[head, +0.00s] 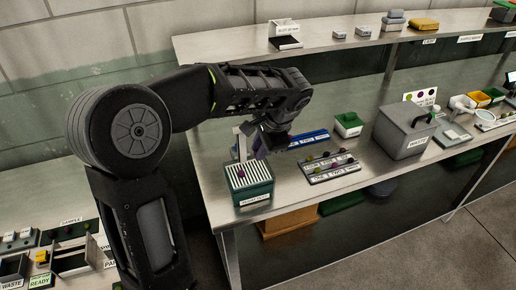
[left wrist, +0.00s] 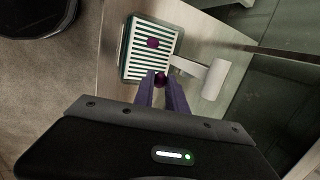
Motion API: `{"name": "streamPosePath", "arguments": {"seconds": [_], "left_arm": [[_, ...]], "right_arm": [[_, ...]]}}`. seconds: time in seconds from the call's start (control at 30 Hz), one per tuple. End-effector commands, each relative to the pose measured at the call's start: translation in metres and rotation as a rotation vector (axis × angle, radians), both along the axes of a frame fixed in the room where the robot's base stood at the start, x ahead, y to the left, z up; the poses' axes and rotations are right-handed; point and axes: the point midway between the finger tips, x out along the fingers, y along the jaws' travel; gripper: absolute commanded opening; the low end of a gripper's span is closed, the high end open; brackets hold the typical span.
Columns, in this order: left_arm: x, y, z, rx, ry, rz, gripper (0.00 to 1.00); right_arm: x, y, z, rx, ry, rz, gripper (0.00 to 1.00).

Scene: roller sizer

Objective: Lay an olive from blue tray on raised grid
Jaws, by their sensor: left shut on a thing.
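My left gripper (head: 262,150) hangs beside and over the raised grid, a green box with white slats (head: 236,180). In the left wrist view the purple fingers (left wrist: 161,84) are shut on a dark purple olive (left wrist: 160,79) near the edge of the grid (left wrist: 133,66). I cannot tell its exact height over the slats. Another dark purple olive (left wrist: 152,42) rests on the slats. The blue tray (head: 309,138) lies behind on the table, partly hidden by my gripper. My right gripper is out of view.
A labelled rack with several coloured olives (head: 330,167) lies right of the grid. A grey lidded bin (head: 404,132) and a small green box (head: 348,125) stand further right. A white post-like part (left wrist: 213,78) rises close beside the grid.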

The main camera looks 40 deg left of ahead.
Motion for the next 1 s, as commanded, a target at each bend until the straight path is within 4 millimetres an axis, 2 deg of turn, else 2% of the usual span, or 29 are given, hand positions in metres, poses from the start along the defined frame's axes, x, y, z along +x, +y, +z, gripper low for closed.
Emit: {"name": "streamPosePath", "arguments": {"seconds": [0.37, 1.0], "left_arm": [[0.0, 0.0, -0.008, 0.001, 0.001, 0.0, 0.04], [0.0, 0.0, -0.056, 0.001, -0.001, 0.0, 0.04]], "right_arm": [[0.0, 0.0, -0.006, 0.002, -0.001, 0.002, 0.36], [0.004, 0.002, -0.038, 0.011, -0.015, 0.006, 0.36]]}}
